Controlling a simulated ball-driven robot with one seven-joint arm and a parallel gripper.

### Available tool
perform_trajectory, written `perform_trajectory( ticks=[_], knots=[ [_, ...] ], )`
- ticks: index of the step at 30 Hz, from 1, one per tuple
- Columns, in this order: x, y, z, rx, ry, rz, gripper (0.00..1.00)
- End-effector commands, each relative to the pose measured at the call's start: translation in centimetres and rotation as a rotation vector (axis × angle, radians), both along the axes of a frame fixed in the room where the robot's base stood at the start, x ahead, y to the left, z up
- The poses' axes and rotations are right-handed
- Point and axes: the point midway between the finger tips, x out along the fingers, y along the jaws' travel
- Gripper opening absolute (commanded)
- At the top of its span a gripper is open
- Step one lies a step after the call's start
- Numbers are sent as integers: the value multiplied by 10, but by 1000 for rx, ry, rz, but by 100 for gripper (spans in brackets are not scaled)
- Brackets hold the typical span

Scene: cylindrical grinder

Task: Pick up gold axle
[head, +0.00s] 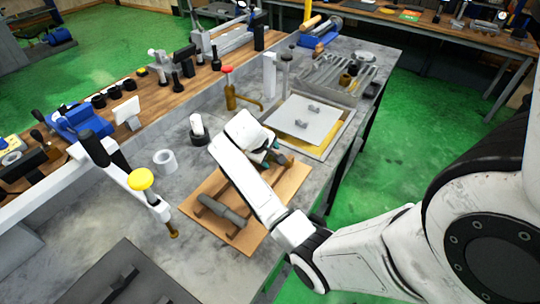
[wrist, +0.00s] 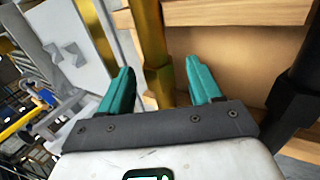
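The gold axle (wrist: 150,40) shows in the wrist view as a brass-coloured shaft with a thicker collar, running between my two teal fingers. My gripper (wrist: 160,65) is open around it, with a gap visible on both sides. In the head view my gripper (head: 271,155) is over the far end of the wooden board (head: 188,208), and my white arm hides most or all of the gold axle. A dark grey axle (head: 224,210) lies on the board's near part. A dark shaft (wrist: 292,95) also stands at the right of the wrist view.
A white plate with small grey parts (head: 303,122) lies in a tray behind the board. A brown valve-like part with a red knob (head: 230,90) is further back.

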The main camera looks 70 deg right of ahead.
Motion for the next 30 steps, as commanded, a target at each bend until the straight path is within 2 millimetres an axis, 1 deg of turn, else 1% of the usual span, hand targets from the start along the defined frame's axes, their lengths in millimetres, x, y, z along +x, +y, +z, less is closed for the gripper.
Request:
perform_trajectory(
  ticks=[1,2,20,30],
  knots=[
    [0,0,0,0,0,0,60],
    [0,0,0,0,0,0,57],
    [0,0,0,0,0,0,0],
    [1,0,2,-3,-1,0,0]
  ],
)
